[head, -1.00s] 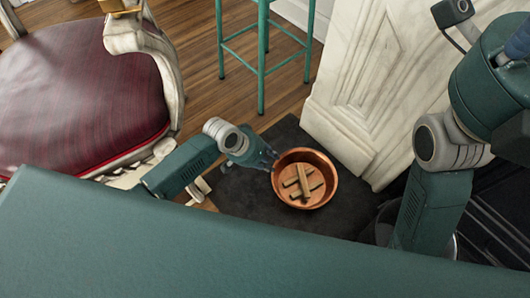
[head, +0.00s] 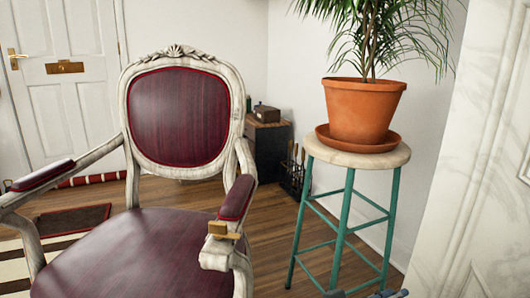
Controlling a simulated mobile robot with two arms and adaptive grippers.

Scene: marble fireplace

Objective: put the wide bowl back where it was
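The wide bowl is not in view now; the head view looks up at the room, and the floor by the hearth is below the picture. Small blue-grey tips, seemingly of my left gripper (head: 385,294), just show at the bottom edge. Whether it is open or shut, and whether it touches anything, is hidden. My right gripper is out of view.
A white armchair (head: 180,110) with dark red upholstery stands left, small wood-coloured pieces (head: 222,231) on its arm. A teal-legged stool (head: 342,225) carries a potted plant (head: 362,110) on a saucer (head: 357,142). White marble (head: 480,190) rises at right. Wooden floor shows between.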

